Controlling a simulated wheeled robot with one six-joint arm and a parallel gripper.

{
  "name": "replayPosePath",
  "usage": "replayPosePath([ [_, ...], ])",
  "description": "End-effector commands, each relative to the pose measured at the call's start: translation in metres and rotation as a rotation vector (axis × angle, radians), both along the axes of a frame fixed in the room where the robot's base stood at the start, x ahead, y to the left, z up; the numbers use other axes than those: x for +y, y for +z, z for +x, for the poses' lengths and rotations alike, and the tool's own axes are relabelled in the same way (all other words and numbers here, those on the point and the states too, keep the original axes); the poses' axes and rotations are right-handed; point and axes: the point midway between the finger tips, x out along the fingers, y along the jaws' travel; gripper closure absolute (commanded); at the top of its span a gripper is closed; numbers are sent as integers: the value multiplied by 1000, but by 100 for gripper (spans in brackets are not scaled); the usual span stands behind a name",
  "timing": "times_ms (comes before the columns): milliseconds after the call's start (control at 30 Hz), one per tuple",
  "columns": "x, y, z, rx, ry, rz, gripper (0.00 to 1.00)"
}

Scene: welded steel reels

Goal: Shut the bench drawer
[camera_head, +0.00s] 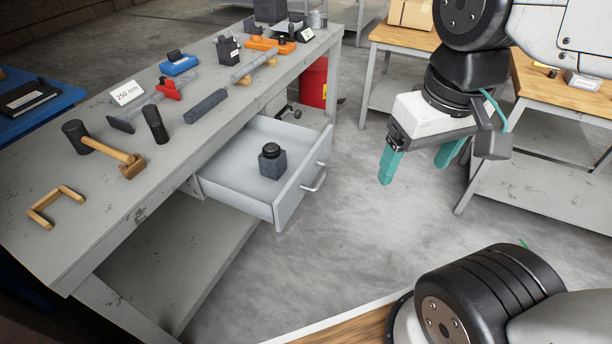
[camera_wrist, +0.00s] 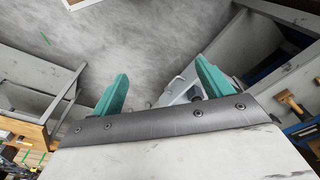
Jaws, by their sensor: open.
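The bench drawer (camera_head: 246,203) is pulled out from under the grey workbench (camera_head: 168,200). Its front panel faces right and carries a bar handle (camera_head: 314,181). A small dark block with a round black top (camera_head: 272,161) stands inside the drawer. My gripper (camera_head: 418,172) has teal fingers, spread apart and empty, in the air to the right of the drawer and clear of its handle. In the wrist view my gripper's fingers (camera_wrist: 160,92) are apart, with part of the drawer (camera_wrist: 178,90) showing near the right finger.
Tools lie on the bench top, among them a mallet (camera_head: 104,147) and a blue tool (camera_head: 179,64). A red bin (camera_head: 314,82) stands behind the drawer. Wooden-topped tables (camera_head: 560,92) stand at right. The floor (camera_head: 370,235) between drawer and tables is clear.

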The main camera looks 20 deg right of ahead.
Motion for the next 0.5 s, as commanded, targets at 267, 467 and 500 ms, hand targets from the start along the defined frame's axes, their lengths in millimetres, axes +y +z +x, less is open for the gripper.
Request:
replayPosePath([
  [267,-11,-26,12,144,-67,14,100],
  [467,1,-64,41,320,-222,187,100],
  [500,5,-72,49,347,-264,231,100],
])
